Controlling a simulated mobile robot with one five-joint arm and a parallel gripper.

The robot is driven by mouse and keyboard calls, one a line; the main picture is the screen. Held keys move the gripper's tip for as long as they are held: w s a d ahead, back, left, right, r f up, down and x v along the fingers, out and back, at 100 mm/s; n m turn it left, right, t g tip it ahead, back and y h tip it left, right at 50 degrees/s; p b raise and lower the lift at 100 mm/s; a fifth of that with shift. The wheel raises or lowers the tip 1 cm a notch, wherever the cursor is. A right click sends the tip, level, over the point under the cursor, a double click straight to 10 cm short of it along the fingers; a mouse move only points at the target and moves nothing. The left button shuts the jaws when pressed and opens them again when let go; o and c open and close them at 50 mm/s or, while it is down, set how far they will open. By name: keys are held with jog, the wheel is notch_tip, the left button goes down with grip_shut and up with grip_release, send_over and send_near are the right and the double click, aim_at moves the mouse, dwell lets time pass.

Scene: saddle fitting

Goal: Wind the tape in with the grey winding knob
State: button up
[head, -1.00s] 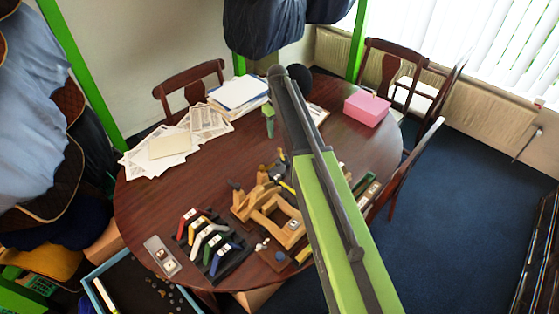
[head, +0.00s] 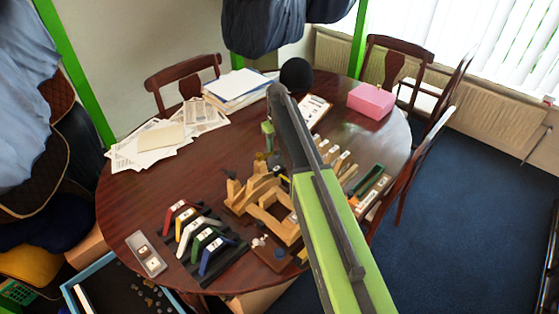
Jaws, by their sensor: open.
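I cannot make out the grey winding knob or the tape in the head view. Small dark parts (head: 262,157) lie behind the wooden frame (head: 237,197), but they are too small to name. My arm (head: 330,225) runs up the middle of the picture and covers part of the table. My gripper is hidden behind the arm, so I cannot see its fingers or what they are near. A small green piece (head: 267,128) shows left of the arm's far end; it may be part of my arm.
The brown table (head: 130,205) carries several coloured angled pieces (head: 212,258), a grey tray (head: 140,245), papers (head: 130,158), a black ball (head: 297,75) and a pink box (head: 370,100). Chairs (head: 183,78) stand around it. A blue-edged bin (head: 95,275) is at lower left.

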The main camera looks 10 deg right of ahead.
notch_tip(320, 180, down, 2)
jog(key=shift+b, duration=0.4)
jog(key=shift+r, duration=0.1)
jog(key=shift+c, duration=0.4)
grip_shut()
jog(key=shift+d, duration=0.5)
jog(key=shift+a, duration=0.3)
jog(key=shift+a, duration=0.15)
